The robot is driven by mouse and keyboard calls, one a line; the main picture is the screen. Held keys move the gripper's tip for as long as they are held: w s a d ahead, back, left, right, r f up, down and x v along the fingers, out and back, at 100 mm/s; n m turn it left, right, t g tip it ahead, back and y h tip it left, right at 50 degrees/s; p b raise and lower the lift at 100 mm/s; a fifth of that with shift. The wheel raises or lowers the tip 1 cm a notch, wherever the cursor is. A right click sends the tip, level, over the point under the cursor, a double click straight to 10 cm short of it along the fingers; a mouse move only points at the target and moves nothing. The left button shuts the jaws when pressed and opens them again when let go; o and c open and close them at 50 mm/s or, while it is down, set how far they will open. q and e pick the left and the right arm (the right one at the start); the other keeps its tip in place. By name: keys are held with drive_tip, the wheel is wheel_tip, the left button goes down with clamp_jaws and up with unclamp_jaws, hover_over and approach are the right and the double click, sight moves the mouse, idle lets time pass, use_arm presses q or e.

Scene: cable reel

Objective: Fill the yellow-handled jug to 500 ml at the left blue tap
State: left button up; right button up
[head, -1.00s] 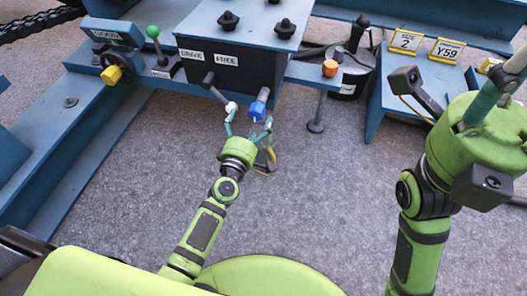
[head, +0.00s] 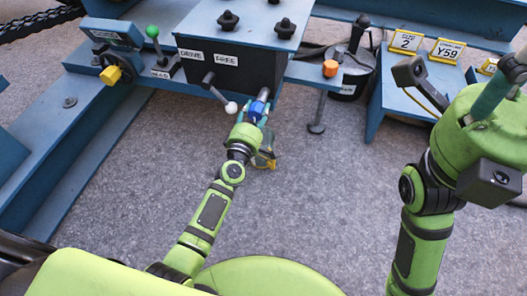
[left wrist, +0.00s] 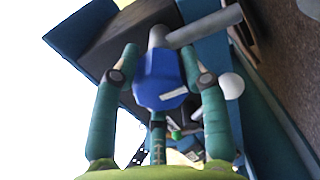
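A faceted blue knob (head: 256,111) sits on a grey shaft at the front of a black box (head: 232,68) labelled DRIVE and FREE. My left gripper (head: 253,112) is at this knob. In the left wrist view its teal fingers stand apart on both sides of the blue knob (left wrist: 161,80); firm contact is not visible. My right gripper (head: 500,88) is raised at the right edge, partly cut off, and its fingertips are not clear.
A white-ball lever (head: 231,107) is close left of my left gripper. An orange knob (head: 330,68) is on the blue beam to the right. A yellow-gripped handwheel (head: 112,75) and a green-ball lever (head: 152,32) are at left.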

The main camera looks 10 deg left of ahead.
use_arm(q)
drive_tip(key=shift+a, duration=0.1)
drive_tip(key=n+b, duration=0.1)
drive_tip(key=n, duration=0.9)
drive_tip(key=shift+n, duration=0.4)
drive_tip(key=shift+a, duration=0.1)
idle(6.4)
